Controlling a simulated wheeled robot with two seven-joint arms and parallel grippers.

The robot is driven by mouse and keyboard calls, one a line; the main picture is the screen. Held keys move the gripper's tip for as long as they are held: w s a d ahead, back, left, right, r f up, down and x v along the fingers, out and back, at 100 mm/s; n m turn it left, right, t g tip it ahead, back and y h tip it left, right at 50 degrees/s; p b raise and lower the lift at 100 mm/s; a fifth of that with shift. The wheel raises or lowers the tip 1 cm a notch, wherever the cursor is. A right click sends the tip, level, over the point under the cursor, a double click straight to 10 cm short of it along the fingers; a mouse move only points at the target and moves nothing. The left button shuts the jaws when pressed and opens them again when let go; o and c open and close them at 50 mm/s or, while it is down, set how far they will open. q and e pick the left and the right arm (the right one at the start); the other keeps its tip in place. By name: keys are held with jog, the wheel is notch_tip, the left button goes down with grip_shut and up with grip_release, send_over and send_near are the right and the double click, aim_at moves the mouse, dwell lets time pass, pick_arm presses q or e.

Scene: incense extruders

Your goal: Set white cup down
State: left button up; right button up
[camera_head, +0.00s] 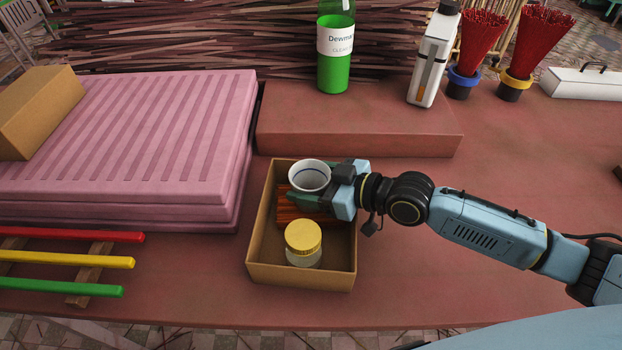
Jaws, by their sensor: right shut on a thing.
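The white cup (309,177) has a blue line near its rim and looks upright. It is over the far part of an open cardboard box (254,240). My right gripper (322,190) reaches in from the right and is shut on the cup. A reddish-brown slatted thing (298,214) lies in the box below the cup. I cannot tell whether the cup touches it. A jar with a yellow lid (303,237) stands in the near part of the box. My left gripper is not in view.
Pink stacked trays (130,140) with a cardboard box (38,110) stand at left. Red, yellow and green bars (70,260) lie in front. A raised block (355,118) with a green bottle (335,55) and a white bottle (433,60) is behind.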

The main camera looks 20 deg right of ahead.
jog(key=o, duration=0.8)
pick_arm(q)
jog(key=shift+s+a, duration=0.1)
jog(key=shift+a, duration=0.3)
pick_arm(e)
jog(key=shift+o, duration=0.2)
jog(key=shift+r+p, duration=0.4)
jog(key=shift+r, duration=0.05)
jog(key=shift+s+d+r, duration=0.15)
jog(key=shift+d+r, duration=0.05)
jog(key=shift+r, duration=0.05)
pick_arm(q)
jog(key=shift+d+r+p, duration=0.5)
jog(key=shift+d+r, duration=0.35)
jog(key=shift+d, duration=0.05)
pick_arm(e)
jog(key=v, duration=1.1)
jog(key=shift+d, duration=0.25)
jog(key=shift+s, duration=0.15)
